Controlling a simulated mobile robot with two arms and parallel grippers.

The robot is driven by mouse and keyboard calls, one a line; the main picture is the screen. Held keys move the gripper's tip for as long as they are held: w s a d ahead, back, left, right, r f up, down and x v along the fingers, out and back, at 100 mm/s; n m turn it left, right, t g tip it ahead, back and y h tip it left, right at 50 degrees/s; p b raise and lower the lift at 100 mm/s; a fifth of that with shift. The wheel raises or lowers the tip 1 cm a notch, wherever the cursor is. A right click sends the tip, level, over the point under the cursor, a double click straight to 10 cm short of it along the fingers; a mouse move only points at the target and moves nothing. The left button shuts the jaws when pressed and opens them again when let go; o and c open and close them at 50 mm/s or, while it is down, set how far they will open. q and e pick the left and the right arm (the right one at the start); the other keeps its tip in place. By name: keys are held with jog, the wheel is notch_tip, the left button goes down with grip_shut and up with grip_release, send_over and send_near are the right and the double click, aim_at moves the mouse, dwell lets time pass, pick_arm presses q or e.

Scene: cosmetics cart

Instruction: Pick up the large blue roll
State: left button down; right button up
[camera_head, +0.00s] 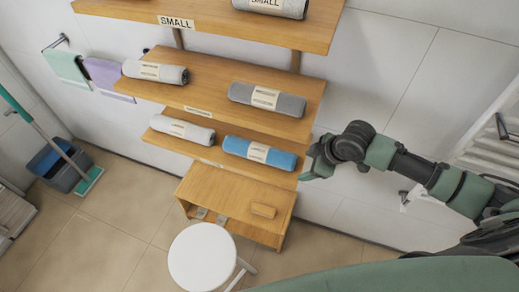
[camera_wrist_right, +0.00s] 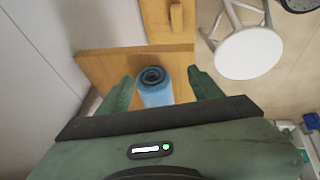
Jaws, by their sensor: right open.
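The large blue roll (camera_head: 259,152) lies on the lower shelf (camera_head: 225,139) at its right end, with a pale label around it. In the right wrist view the blue roll (camera_wrist_right: 155,87) shows end-on, its spiral end facing the camera, between the two fingers. My right gripper (camera_head: 308,174) is open beside the right end of the shelf, close to the roll's end. In the right wrist view the fingers (camera_wrist_right: 160,92) stand apart on either side of the roll; whether they touch it I cannot tell. My left gripper is not in view.
A grey roll (camera_head: 267,98) lies on the shelf above, and a white-grey roll (camera_head: 182,130) lies left of the blue one. A wooden bench (camera_head: 235,199) stands below, with a round white stool (camera_head: 201,258) in front. A wall is close behind the shelves.

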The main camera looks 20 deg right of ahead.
aim_at(295, 159)
jog(key=w, duration=0.1)
jog(key=w+a, duration=0.1)
jog(key=w, duration=0.1)
jog(key=shift+a+r+p, duration=0.1)
jog(key=shift+a+p, duration=0.2)
jog(key=x, duration=0.5)
jog(key=shift+w+p, duration=0.1)
jog(key=shift+p, duration=0.2)
grip_shut()
jog(key=shift+r, duration=0.1)
